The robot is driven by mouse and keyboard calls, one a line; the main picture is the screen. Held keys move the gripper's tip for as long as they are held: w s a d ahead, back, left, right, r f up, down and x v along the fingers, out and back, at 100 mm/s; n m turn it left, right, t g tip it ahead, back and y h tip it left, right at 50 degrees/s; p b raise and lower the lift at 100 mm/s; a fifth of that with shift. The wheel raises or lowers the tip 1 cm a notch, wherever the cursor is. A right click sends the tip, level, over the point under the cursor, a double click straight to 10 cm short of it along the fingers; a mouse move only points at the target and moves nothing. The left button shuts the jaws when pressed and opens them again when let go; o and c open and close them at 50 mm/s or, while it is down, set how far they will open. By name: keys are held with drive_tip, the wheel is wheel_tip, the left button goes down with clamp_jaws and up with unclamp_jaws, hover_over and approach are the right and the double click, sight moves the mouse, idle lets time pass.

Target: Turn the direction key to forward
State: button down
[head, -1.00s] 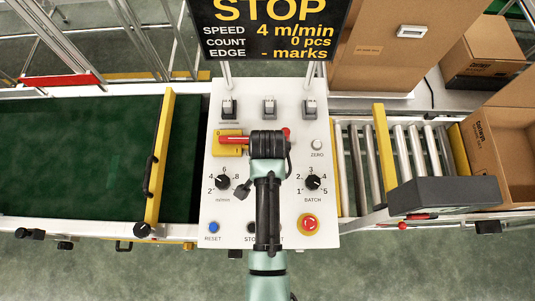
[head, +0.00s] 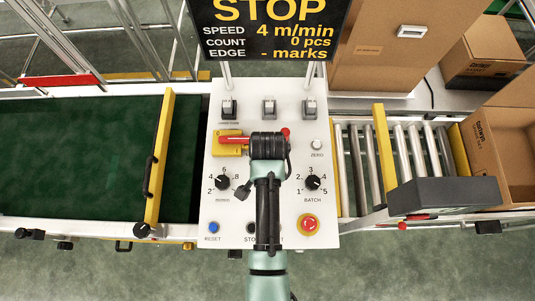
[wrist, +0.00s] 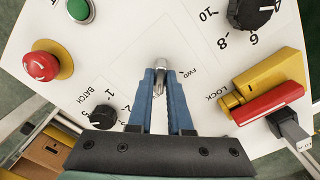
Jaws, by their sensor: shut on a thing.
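The direction key (wrist: 160,66) is a small grey metal piece on the white control panel, next to the printed FWD mark in the wrist view. My gripper (wrist: 160,78) has its two blue fingers closed on it. The fingers cover much of the key, so its exact angle is hard to read. In the head view my arm hides the key and the fingertips. The white control panel (head: 211,191) lies below my arm in that view.
A red handle (wrist: 268,103) on a yellow LOCK block (wrist: 265,77) is close beside my gripper. The BATCH knob (head: 312,182), speed knob (head: 223,182) and red stop button (head: 309,224) surround my arm. A display (head: 268,30) reads STOP. A green belt (head: 75,155) lies left, rollers (head: 403,150) right.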

drive_tip(key=shift+r, duration=0.1)
drive_tip(key=n+p, duration=0.2)
drive_tip(key=n, duration=0.1)
drive_tip(key=shift+r+n, duration=0.1)
drive_tip(key=shift+n, duration=0.3)
drive_tip(key=n+p, duration=0.2)
drive_tip(key=n, duration=0.3)
drive_tip(key=shift+n+p, duration=0.3)
drive_tip(key=shift+p, duration=0.1)
drive_tip(key=n+p, duration=0.1)
drive_tip(key=n, duration=0.3)
drive_tip(key=shift+n+p, duration=0.6)
drive_tip(key=shift+n, duration=1.7)
drive_tip(key=shift+w, duration=0.1)
drive_tip(key=c, duration=0.8)
unclamp_jaws()
drive_tip(key=shift+c, duration=0.2)
